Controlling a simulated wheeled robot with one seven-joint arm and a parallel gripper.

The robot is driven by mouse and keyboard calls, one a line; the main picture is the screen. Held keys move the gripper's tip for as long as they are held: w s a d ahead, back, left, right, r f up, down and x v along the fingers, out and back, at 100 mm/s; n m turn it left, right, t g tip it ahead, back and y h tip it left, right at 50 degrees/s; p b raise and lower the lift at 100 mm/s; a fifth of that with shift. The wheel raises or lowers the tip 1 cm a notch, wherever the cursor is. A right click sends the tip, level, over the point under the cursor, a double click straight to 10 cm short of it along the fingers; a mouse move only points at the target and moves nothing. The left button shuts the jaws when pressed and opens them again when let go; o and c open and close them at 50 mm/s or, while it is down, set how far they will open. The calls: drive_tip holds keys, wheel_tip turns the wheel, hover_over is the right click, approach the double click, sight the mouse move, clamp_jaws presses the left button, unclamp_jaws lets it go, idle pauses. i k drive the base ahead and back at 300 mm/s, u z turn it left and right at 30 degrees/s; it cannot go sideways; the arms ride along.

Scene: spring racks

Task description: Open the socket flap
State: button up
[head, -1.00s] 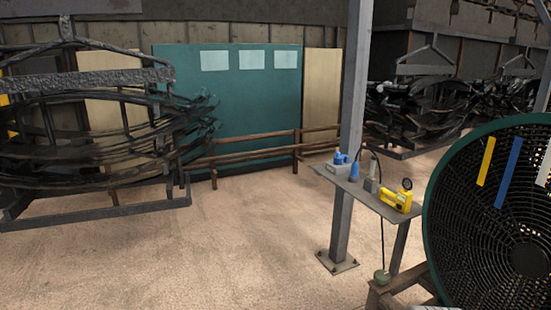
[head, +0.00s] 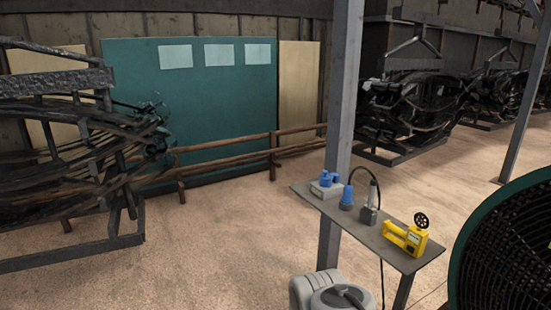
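A small grey box with blue parts on top (head: 326,188), which looks like the socket, sits at the left end of a narrow grey shelf (head: 375,240) beside a steel post. The blue part likely includes its flap; it is too small to tell whether the flap is open or shut. A separate blue plug-like piece (head: 347,197) stands just right of the box. My gripper is not visible; only light grey parts of my arm show at the bottom, in front of the shelf and below it.
On the shelf are a grey device with a black cable (head: 370,210) and a yellow tool with a black wheel (head: 406,238). The post (head: 341,100) rises behind the shelf. A big green-rimmed fan (head: 510,250) is close at right. A spring rack (head: 70,255) stands left; floor between is open.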

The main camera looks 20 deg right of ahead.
sight(325, 177)
drive_tip(key=u, duration=0.25)
drive_tip(key=i, duration=1.75)
drive_tip(key=u, duration=0.1)
